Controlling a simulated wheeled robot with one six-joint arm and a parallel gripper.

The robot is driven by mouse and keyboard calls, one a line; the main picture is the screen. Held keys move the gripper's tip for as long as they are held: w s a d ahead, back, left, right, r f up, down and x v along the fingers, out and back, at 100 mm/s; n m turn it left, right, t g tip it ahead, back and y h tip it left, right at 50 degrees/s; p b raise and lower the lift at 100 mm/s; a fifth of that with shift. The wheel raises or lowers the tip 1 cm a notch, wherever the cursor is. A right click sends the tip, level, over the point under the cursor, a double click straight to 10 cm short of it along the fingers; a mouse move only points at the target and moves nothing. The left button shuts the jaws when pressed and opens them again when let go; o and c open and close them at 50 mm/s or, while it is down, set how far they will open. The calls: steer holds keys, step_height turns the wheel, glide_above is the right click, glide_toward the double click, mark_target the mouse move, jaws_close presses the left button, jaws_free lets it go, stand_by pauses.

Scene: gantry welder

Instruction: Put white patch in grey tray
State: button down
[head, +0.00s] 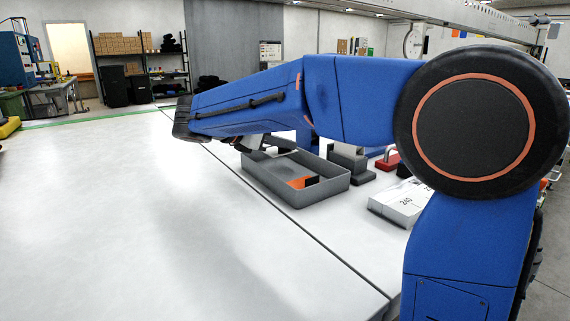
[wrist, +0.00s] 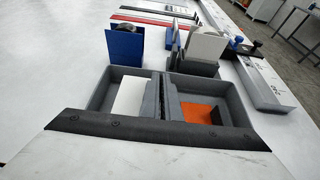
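The grey tray (head: 315,193) stands on the white table under my arm in the head view, and it spans the middle of the wrist view (wrist: 241,112). A white patch (wrist: 129,97) shows within the left part of the tray in the wrist view. It looks flat, but I cannot tell whether it rests on the tray floor. My gripper (wrist: 162,85) points into the middle of the tray, its grey fingers close together beside the patch. Whether they pinch anything is unclear. In the head view my arm hides most of the gripper.
An orange piece (wrist: 197,112) with a dark block lies in the right part of the tray. A blue holder (wrist: 126,46) and grey holders (wrist: 193,67) stand behind the tray. A white box marked 240 (head: 398,203) lies nearby. The table's left side (head: 120,220) is clear.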

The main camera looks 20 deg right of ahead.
mark_target(285, 172)
steer(key=shift+f, duration=2.7)
steer(key=shift+f, duration=0.1)
steer(key=c, duration=2)
jaws_free()
